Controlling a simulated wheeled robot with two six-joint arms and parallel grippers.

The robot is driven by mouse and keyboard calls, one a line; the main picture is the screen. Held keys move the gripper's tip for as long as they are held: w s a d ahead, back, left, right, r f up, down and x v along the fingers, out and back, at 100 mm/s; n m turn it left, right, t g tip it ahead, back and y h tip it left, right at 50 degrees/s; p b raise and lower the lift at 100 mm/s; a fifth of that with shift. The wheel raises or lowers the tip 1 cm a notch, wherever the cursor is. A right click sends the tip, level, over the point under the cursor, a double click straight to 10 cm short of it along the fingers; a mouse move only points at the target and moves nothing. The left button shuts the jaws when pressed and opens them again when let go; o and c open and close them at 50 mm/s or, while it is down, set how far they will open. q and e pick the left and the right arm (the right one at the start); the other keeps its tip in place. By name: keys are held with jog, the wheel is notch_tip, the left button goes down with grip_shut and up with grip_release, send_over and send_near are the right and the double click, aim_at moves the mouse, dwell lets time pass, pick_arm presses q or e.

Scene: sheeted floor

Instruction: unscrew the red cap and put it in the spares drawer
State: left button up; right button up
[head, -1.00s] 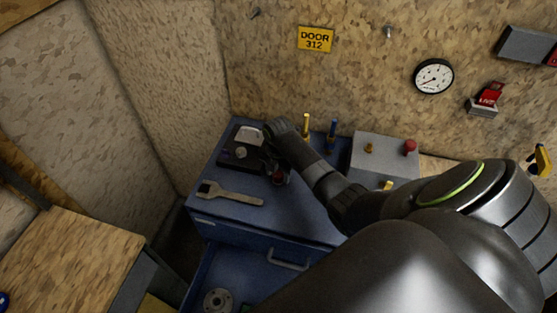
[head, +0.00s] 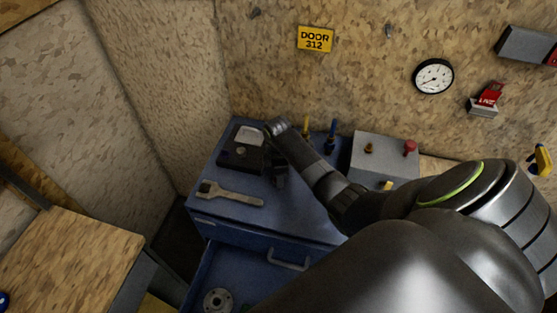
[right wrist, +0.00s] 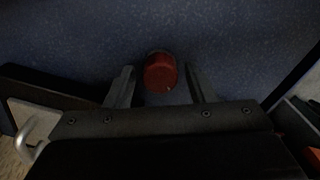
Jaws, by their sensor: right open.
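The red cap (right wrist: 161,72) shows in the right wrist view, between the two fingers of my right gripper (right wrist: 160,78). The fingers are open, with a gap on either side of the cap. In the head view my right gripper (head: 279,180) is over the blue cabinet top (head: 300,200), beside a black meter; the cap is hidden there. What the cap sits on is hidden. An open blue drawer (head: 238,267) is below the cabinet top; no label on it is readable. My left gripper is out of view.
A wrench (head: 230,194) lies on the cabinet top near its front left. The black meter (head: 243,158) stands behind it. A grey box (head: 385,155) with a red knob (head: 410,147) is at the right. A flanged metal disc (head: 217,300) lies in the drawer.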

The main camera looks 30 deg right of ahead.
jog(key=m, duration=0.5)
jog(key=shift+m, duration=0.3)
jog(key=m, duration=0.4)
jog(key=shift+c, duration=0.3)
jog(key=c, duration=0.9)
jog(key=n, duration=0.5)
jog(key=shift+n, duration=0.3)
jog(key=shift+c, duration=0.3)
jog(key=o, duration=0.5)
jog(key=shift+n, duration=0.3)
jog(key=c, duration=0.6)
jog(key=shift+o, duration=0.2)
jog(key=shift+r, duration=0.15)
